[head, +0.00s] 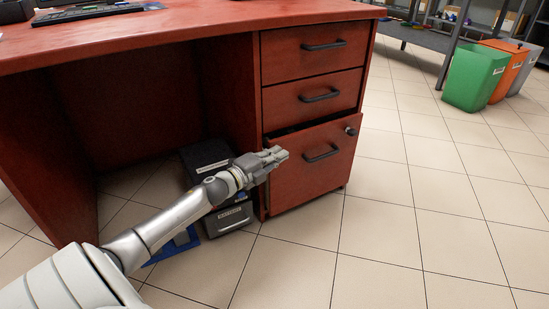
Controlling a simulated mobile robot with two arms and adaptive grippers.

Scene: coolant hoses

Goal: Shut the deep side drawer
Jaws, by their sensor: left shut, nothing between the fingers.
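The deep side drawer (314,178) is the bottom one of three in the red desk's right-hand pedestal. It stands out a little, with a dark gap along its top edge. It has a dark bar handle (321,153) and a round lock at its upper right. My left gripper (282,154) is shut and empty, at the drawer front's left side, left of the handle. I cannot tell whether its fingertips touch the drawer front. My right gripper is not in view.
The two upper drawers (314,48) look closed. Dark boxes (205,158) stand on the floor under the desk, behind my left arm. Green (474,78) and orange (508,68) bins stand at the upper right. The tiled floor right of the desk is clear.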

